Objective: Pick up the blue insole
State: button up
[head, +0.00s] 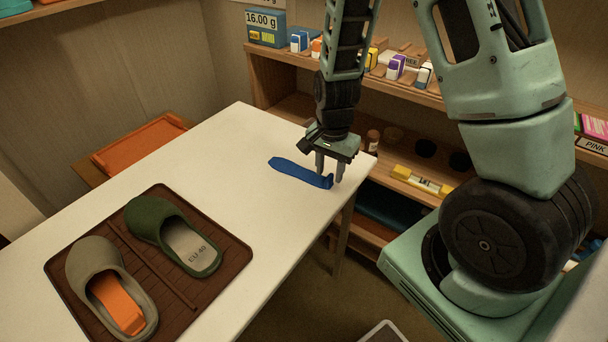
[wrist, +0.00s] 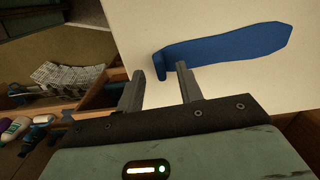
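The blue insole (head: 295,170) lies on the white table near its far right edge. Its end nearest my gripper has a small upturned tab. My gripper (head: 329,177) points down at that end, with its two fingers apart. In the wrist view, the insole (wrist: 235,45) stretches off to the upper right, and its tabbed end shows around the gap between the fingertips of my gripper (wrist: 160,70). Nothing is seen clamped. I cannot tell whether a finger touches the insole.
A brown tray (head: 118,232) on the white table (head: 235,135) holds a grey slipper (head: 88,262) with an orange insole (head: 119,303) and a green slipper (head: 150,217). Shelves with small boxes stand behind the table. An orange tray (head: 150,143) is beyond its left edge. The table's middle is clear.

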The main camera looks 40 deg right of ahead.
notch_tip(320, 180, down, 2)
jog(key=shift+f, duration=0.1)
grip_shut()
